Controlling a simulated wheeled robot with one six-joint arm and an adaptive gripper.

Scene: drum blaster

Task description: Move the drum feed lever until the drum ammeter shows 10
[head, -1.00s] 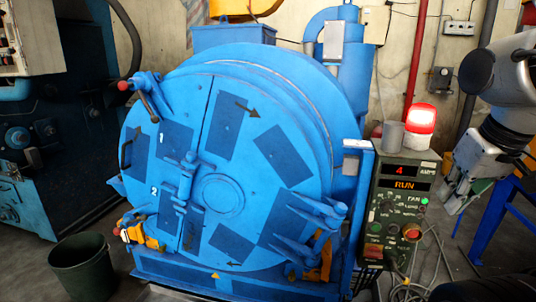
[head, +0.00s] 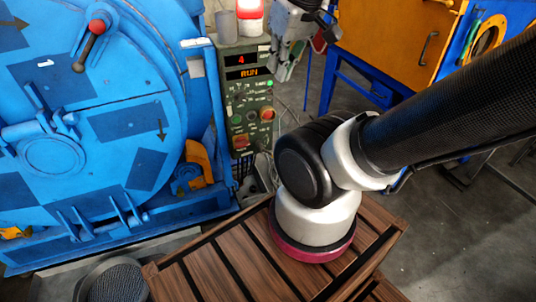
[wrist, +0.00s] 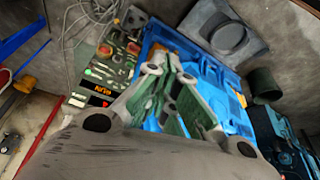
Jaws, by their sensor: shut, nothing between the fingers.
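The control panel (head: 247,95) stands to the right of the blue drum (head: 130,95). Its upper display, the ammeter (head: 241,58), reads 4, and the lower one reads RUN. A lever with a red knob (head: 97,27) stands out in front of the upper part of the drum; no label on it is readable. My gripper (head: 283,72) is shut and empty, to the right of the panel's top and apart from the lever. The wrist view shows my closed fingers (wrist: 172,57) in front of the drum and the panel (wrist: 110,65). The lever is not clear there.
A lit red beacon (head: 249,10) sits above the panel. My arm crosses the right side. A slatted wooden platform (head: 195,272) and a dark bin (head: 113,282) are in front. An orange cabinet (head: 392,35) on a blue stand is at the right. A cable hangs below the panel.

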